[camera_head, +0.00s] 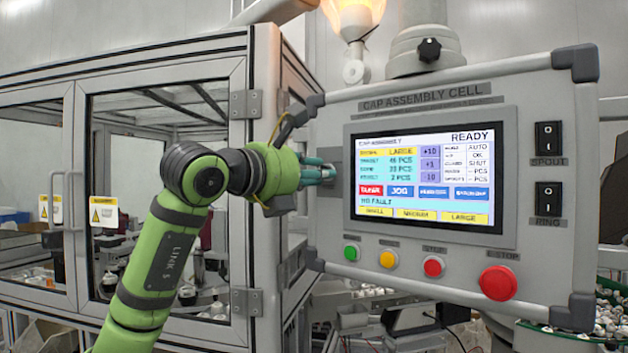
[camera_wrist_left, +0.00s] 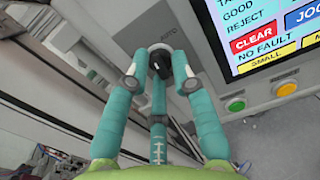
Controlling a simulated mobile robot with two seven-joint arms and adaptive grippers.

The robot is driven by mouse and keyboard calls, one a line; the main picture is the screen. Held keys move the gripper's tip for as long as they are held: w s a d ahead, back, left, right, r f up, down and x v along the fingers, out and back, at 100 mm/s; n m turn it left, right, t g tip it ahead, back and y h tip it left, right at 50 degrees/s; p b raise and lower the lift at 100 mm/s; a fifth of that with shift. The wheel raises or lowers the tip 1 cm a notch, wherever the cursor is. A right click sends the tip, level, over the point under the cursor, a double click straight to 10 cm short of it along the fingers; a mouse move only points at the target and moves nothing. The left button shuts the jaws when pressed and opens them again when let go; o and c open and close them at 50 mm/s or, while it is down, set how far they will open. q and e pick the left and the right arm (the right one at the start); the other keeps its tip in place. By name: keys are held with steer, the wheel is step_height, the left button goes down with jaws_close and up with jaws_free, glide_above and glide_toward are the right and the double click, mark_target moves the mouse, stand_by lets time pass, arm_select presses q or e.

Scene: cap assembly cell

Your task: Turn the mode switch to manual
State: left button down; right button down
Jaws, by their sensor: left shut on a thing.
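The mode switch (camera_wrist_left: 158,64) is a dark knob with a light mark, on the grey panel left of the screen. In the left wrist view my left gripper (camera_wrist_left: 158,78) has its teal fingers around it, shut on it. In the head view my left gripper (camera_head: 328,173) reaches the panel's left side, and its fingers hide the switch. My right gripper is in neither view.
The control panel (camera_head: 450,270) carries green (camera_head: 351,252), yellow (camera_head: 387,259) and red (camera_head: 433,266) buttons, a large red E-stop (camera_head: 497,283), and two black rocker switches at right, SPOUT (camera_head: 549,139) and RING (camera_head: 548,199). A framed glass enclosure (camera_head: 250,160) stands close behind my left arm.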

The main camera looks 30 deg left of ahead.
arm_select(q)
steer(key=shift+d+f+n+b, duration=0.15)
steer(key=shift+n+b, duration=0.7)
steer(key=shift+n, duration=1.65)
steer(key=shift+d+f+n+b, duration=0.15)
steer(key=shift+n+b, duration=0.7)
steer(key=shift+n, duration=1.65)
steer(key=shift+a, duration=0.1)
steer(key=c, duration=1.1)
jaws_free()
steer(key=shift+w+r, duration=0.1)
steer(key=shift+r, duration=0.1)
